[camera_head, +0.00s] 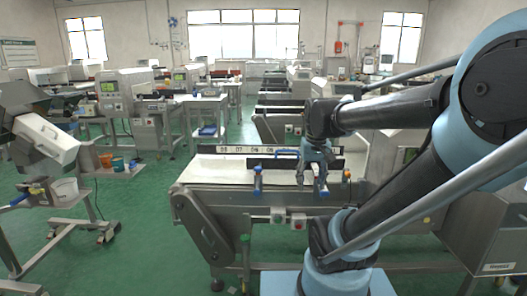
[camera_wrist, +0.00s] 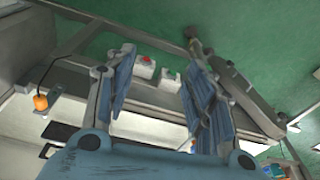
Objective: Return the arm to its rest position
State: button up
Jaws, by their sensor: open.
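My gripper (camera_head: 312,188) hangs fingers-down from my blue and black arm, over or just in front of the near edge of the conveyor table (camera_head: 215,172). In the wrist view, the two blue fingers of my gripper (camera_wrist: 160,65) stand apart with nothing between them. Behind them, the conveyor frame and a button box with a red button (camera_wrist: 143,66) show. Whether the fingers touch the table cannot be told.
Button boxes (camera_head: 298,221) and a blue fitting (camera_head: 258,182) sit along the conveyor's near side. A grey-white machine (camera_head: 45,140) stands left, and a metal cabinet (camera_head: 490,235) right. Green floor (camera_head: 130,220) is open at left. More machines fill the back.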

jog(key=s+d+f+m, duration=0.1)
jog(key=s+d+f, duration=0.2)
jog(key=s+f, duration=0.5)
jog(key=shift+s+f+t, duration=0.2)
jog(key=shift+f+t, duration=0.1)
jog(key=shift+w+f, duration=0.2)
jog(key=shift+w, duration=0.25)
